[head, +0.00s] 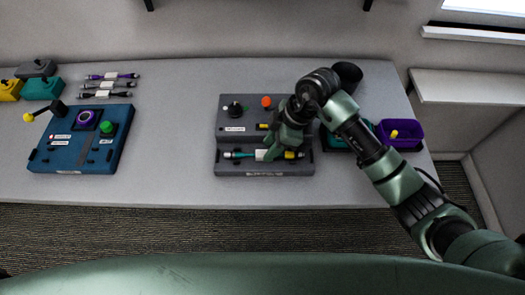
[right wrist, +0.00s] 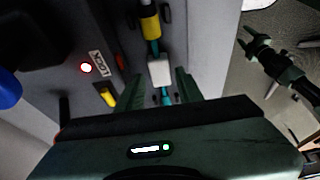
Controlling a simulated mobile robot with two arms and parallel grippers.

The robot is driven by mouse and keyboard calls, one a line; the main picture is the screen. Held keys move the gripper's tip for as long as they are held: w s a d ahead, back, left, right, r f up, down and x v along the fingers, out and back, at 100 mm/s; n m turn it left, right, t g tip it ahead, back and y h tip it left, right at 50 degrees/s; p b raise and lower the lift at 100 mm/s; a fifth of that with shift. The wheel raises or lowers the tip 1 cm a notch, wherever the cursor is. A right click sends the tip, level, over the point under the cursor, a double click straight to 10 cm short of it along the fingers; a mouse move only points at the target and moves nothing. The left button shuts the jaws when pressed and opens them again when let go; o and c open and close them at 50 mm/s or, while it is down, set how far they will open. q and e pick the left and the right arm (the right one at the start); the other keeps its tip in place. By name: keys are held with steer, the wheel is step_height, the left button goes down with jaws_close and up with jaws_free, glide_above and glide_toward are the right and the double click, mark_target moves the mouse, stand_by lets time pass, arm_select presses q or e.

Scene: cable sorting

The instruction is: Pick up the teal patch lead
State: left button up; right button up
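The teal patch lead (head: 239,155) lies along the front step of a grey fixture (head: 223,169) in the head view. It has a white sleeve in the middle and a yellow part near its right end. In the right wrist view the white sleeve of the lead (right wrist: 160,71) shows between the fingertips. My right gripper (head: 272,152) is over the lead, reaching down from behind. Its fingers (right wrist: 160,88) are open, one on each side of the lead, with gaps beside it. Part of the lead is hidden by the fingers in the head view.
A blue panel (head: 62,163) with knobs stands at the left, with several cables (head: 108,86) behind it. A purple bin (head: 402,143) and a teal bin (head: 335,144) stand right of the fixture. The fixture has an orange knob (head: 266,101). The table between panel and fixture is clear.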

steer(key=shift+x, duration=1.2)
jaws_close()
steer(key=shift+r, duration=0.15)
